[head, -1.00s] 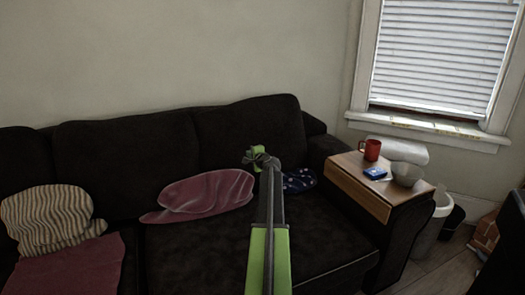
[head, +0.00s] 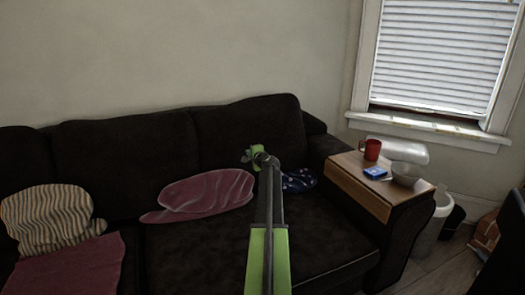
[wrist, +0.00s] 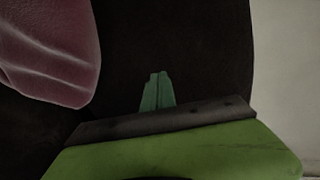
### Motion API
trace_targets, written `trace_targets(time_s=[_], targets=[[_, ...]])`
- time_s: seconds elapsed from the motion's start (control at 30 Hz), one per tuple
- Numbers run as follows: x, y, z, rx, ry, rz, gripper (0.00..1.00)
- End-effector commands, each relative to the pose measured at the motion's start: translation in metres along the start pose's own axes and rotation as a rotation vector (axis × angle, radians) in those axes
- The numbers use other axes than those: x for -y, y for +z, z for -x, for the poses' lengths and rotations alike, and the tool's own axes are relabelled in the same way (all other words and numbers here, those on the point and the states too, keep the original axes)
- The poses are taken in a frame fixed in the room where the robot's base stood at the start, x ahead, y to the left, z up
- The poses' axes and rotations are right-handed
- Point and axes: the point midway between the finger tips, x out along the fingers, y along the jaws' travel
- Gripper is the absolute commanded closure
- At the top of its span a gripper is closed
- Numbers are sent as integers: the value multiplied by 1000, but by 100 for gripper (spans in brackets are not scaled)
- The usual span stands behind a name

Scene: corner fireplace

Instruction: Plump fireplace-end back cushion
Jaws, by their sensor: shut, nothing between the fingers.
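The dark back cushion (head: 252,128) at the sofa's right end stands upright against the sofa back, on the side nearer the bricks. Its top edge is gently rounded. My gripper (head: 252,156) is in front of this cushion's lower part in the head view, and its fingers show small there. In the wrist view the green fingers (wrist: 157,90) are shut together with nothing between them. The dark cushion (wrist: 185,45) fills the middle behind them; I cannot tell whether they touch it.
A maroon pillow (head: 205,193) lies left of my arm, and a dark blue patterned pillow (head: 299,180) lies right of it. A wooden armrest tray (head: 372,190) holds a red mug (head: 371,149), a blue box (head: 375,172) and a bowl (head: 405,173). Bricks (head: 486,233) show at far right.

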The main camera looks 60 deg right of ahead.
Motion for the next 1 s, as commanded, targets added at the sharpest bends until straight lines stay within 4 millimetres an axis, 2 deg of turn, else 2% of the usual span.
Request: trace_targets(time_s=[0.3, 0.53, 1.0], targets=[[0, -1, -17, -1, 0, 0, 100], [0, -4, -16, -1, 0, 0, 100], [0, -56, -1, -3, 0, -1, 100]])
